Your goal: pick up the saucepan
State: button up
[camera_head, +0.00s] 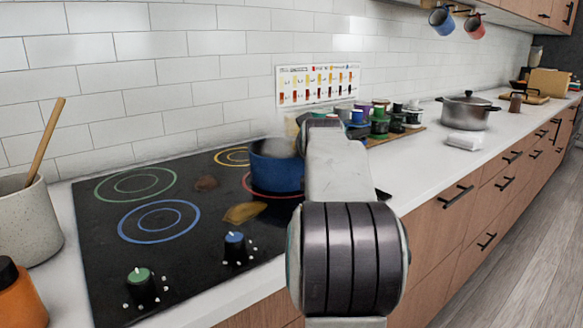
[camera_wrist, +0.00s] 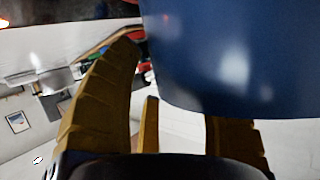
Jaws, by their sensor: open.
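The saucepan is a blue pot (camera_head: 275,172) on the black cooktop, over the red ring. My arm hides its right side, and I see no handle. In the wrist view its blue wall (camera_wrist: 235,65) fills the upper right, very close. My gripper (camera_wrist: 178,82) is open. Its tan left finger stands beside the pan wall with a gap between. The pan hides the tip of the right finger. In the head view my arm mostly hides the gripper.
The cooktop (camera_head: 103,232) has coloured rings and two knobs. A stone crock (camera_head: 24,218) with a wooden stick and an orange jar (camera_head: 20,298) stand left. Several small jars (camera_head: 378,122) stand behind my arm. A lidded steel pot (camera_head: 467,112) stands farther right. The counter between is mostly clear.

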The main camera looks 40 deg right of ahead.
jog(key=shift+c, duration=0.4)
grip_shut()
dwell(0.4)
jog(key=shift+r, duration=0.2)
